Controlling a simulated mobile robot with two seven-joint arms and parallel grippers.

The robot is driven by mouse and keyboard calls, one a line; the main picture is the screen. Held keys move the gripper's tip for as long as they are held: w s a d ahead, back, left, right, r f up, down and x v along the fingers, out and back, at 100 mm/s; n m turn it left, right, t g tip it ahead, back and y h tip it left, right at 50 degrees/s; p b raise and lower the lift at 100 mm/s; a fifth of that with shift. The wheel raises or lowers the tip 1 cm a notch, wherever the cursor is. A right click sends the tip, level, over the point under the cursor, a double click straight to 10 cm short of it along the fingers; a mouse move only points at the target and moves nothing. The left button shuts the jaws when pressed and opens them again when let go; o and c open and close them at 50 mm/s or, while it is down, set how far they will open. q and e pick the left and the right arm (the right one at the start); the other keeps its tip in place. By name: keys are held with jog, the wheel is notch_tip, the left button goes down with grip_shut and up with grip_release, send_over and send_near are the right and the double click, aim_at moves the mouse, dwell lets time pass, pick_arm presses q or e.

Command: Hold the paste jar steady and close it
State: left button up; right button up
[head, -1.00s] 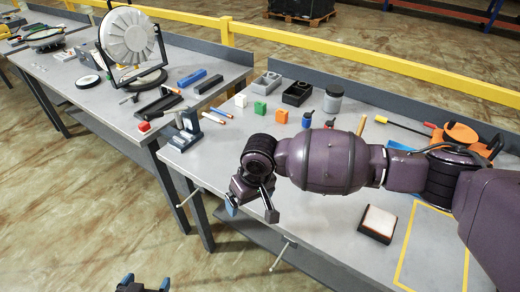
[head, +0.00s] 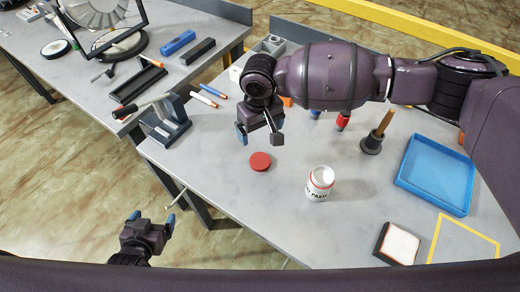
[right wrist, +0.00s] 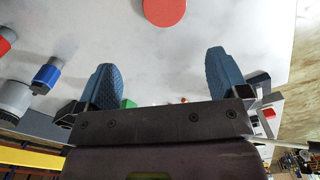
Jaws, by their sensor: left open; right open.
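The paste jar (head: 320,183) is white with a red band and lettering. It stands upright on the grey table in the head view. Its top looks pale, with no red lid on it. A round red lid (head: 260,162) lies flat on the table to the left of the jar. It also shows in the right wrist view (right wrist: 165,11), ahead of my fingers. My right gripper (head: 259,136) is open and empty above the table, just behind the lid; its blue fingertips (right wrist: 162,80) are spread apart. My left gripper (head: 152,226) is open and empty beyond the table's front edge.
A blue tray (head: 437,174), a brush in a dark holder (head: 371,145) and a black-rimmed pad (head: 397,243) lie right of the jar. A grey rack (head: 166,120) stands at the left table corner. The table around the jar is mostly clear.

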jog(key=shift+s, duration=0.15)
send_over(259, 159)
jog(key=shift+w+d+f, duration=0.1)
jog(key=shift+w+f, duration=0.15)
jog(key=shift+f, duration=1.15)
jog(key=shift+w+d+f, duration=0.1)
jog(key=shift+w+f, duration=0.1)
jog(key=shift+f, duration=1.2)
jog(key=f, duration=0.2)
jog(key=s+f, duration=0.1)
jog(key=shift+a+f, duration=0.2)
jog(key=shift+f, duration=0.85)
